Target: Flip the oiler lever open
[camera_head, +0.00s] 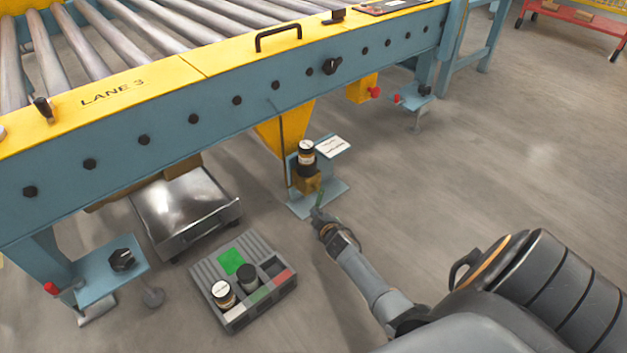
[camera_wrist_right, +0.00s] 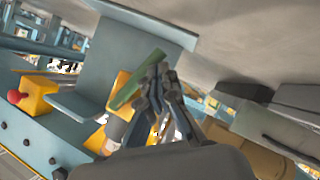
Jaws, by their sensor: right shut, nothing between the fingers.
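The oiler (camera_head: 307,158) stands on a blue bracket under the conveyor, a dark and cream cylinder on a brass-yellow block. Its green lever (camera_head: 320,197) sticks out low on the near side, partly hidden by my gripper. My right gripper (camera_head: 317,212) is at the lever, its fingers closed together with nothing held between them. In the right wrist view the green lever (camera_wrist_right: 134,92) lies slanted just left of the shut fingertips (camera_wrist_right: 158,76); I cannot tell whether they touch. The yellow block (camera_wrist_right: 119,90) is behind it. My left gripper is out of view.
The blue and yellow conveyor (camera_head: 215,108) runs above the oiler. A grey tray (camera_head: 210,291) with two small canisters sits on the floor left of my arm. A metal drip pan (camera_head: 183,207) lies behind it.

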